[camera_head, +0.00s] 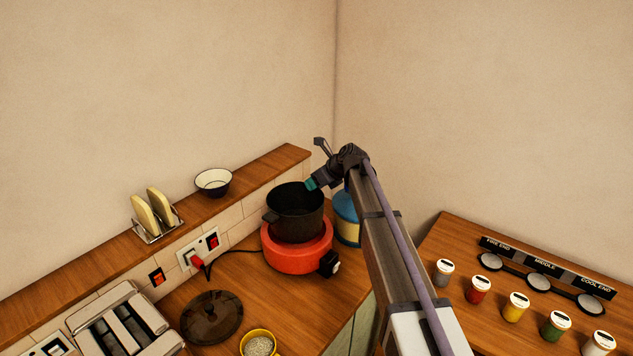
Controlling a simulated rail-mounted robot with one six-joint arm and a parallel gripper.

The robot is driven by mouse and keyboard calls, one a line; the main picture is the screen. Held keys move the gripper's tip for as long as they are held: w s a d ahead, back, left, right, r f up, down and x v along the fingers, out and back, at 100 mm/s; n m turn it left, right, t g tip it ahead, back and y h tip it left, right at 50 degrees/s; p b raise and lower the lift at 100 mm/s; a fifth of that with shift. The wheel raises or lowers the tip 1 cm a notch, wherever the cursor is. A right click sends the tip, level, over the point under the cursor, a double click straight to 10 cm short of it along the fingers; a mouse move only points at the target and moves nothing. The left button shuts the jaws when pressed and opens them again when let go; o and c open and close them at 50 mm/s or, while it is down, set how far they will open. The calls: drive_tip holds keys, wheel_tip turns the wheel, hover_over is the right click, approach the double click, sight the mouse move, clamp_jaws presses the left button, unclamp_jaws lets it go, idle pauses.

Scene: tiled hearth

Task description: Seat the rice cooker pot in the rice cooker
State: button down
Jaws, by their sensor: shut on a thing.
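The rice cooker pot (293,213) is black, with a dark handle at its left side. My gripper (312,184) is at the pot's right rim, shut on the pot there. The exact grip is small and partly hidden by the gripper itself. A dark round lid (212,318) with a knob lies on the counter at the front left.
A blue and cream canister (346,217) stands close right of the cooker, behind my arm. A yellow cup of grain (259,344), a toaster (122,322) and wall sockets (199,249) are left. A bowl (213,182) and toast rack (158,222) sit on the ledge. Jars (480,290) stand right.

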drive_tip(key=shift+f+b, duration=2.9)
drive_tip(key=shift+b, duration=0.1)
drive_tip(key=shift+f+b, duration=1.65)
drive_tip(key=shift+b, duration=0.05)
drive_tip(key=shift+c, duration=2.1)
unclamp_jaws()
drive_tip(key=shift+r, duration=0.1)
drive_tip(key=p+v, duration=0.7)
drive_tip(key=v, duration=0.3)
drive_tip(key=shift+d+r+p, duration=0.3)
drive_tip(key=shift+p, duration=0.1)
drive_tip(key=shift+s, duration=0.1)
